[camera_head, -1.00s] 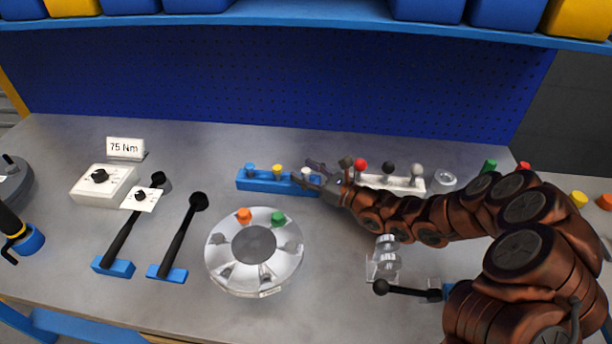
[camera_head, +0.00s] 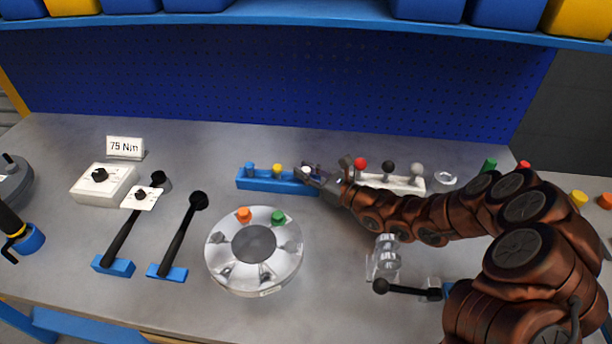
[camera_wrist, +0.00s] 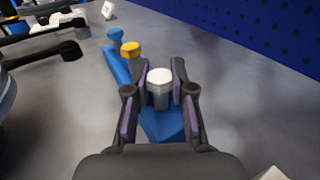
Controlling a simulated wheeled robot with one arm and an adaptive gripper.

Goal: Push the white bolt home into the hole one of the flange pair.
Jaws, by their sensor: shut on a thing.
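The white bolt (camera_wrist: 159,84) stands upright at the near end of the blue rack (camera_wrist: 162,125) in the wrist view. My gripper (camera_wrist: 160,95) is shut on it, with one finger on each side of its shank. In the head view, my gripper (camera_head: 312,172) is at the right end of the blue rack (camera_head: 262,183), and the fingers partly cover the bolt. The round flange (camera_head: 288,258) lies on the bench in front of the rack. An orange bolt (camera_head: 243,214) and a green bolt (camera_head: 278,217) stand in it; its other visible positions look empty.
A blue bolt (camera_head: 249,168) and a yellow bolt (camera_head: 277,170) stand in the same rack. Two black-handled tools (camera_head: 178,235) lie left of the flange. The bench between rack and flange is clear.

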